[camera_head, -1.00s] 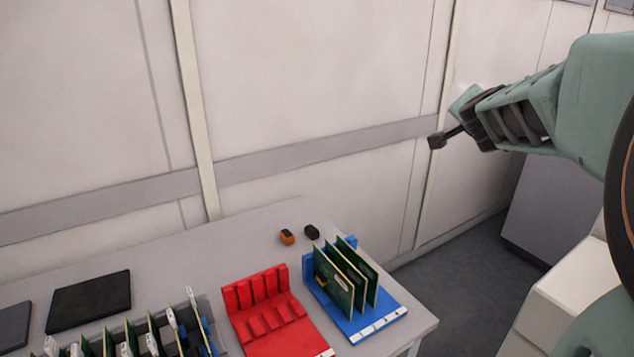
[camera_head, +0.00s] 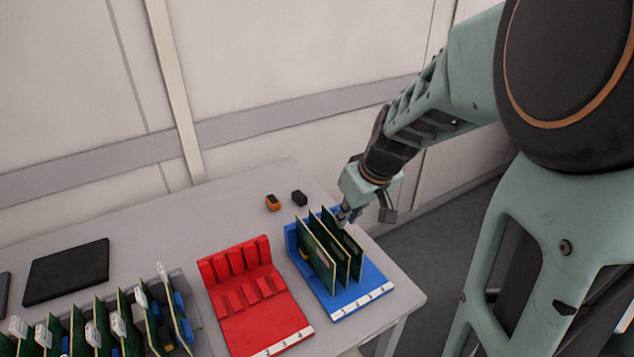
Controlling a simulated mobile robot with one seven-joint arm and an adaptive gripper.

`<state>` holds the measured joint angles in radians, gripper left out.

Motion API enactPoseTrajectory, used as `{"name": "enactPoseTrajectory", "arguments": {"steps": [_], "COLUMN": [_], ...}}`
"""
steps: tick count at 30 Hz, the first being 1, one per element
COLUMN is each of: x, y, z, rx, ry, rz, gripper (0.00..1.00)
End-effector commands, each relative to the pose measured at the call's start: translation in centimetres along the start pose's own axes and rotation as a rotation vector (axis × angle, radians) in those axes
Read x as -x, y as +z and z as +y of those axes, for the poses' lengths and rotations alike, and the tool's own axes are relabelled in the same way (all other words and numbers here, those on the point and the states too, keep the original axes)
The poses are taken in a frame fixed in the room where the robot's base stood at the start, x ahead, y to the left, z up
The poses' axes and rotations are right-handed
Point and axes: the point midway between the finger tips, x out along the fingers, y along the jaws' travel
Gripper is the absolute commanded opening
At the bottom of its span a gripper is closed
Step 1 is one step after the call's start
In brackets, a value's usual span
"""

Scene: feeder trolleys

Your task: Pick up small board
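Several green boards stand upright in the slots of a blue rack (camera_head: 350,301) near the right end of the table; one is the front-left board (camera_head: 316,258). My gripper (camera_head: 362,212) hangs just above and behind the back edge of these boards, its fingers pointing down. The fingers look apart, and I see nothing held between them. I cannot tell whether a finger touches a board. A second group of green boards (camera_head: 133,320) with white and blue parts stands in a grey rack at the lower left.
An empty red slotted rack (camera_head: 262,326) stands left of the blue rack. A small orange item (camera_head: 272,203) and a small black item (camera_head: 299,198) lie behind the racks. A flat dark tablet-like slab (camera_head: 66,273) lies at the left. The wall runs behind the table (camera_head: 233,217).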

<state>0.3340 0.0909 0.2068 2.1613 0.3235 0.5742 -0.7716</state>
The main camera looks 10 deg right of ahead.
Motion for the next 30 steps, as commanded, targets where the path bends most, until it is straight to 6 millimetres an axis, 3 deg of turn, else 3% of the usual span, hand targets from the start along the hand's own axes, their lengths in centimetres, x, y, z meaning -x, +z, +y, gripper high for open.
{"name": "enactPoseTrajectory", "arguments": {"steps": [16,30], "x": [-5.7,-6.1], "y": [0.2,0.2], "z": [-0.2,-0.1], "rx": [-0.003,-0.003], "ry": [-0.001,0.002], "rz": [0.001,0.003], "gripper": [0.12,0.12]}}
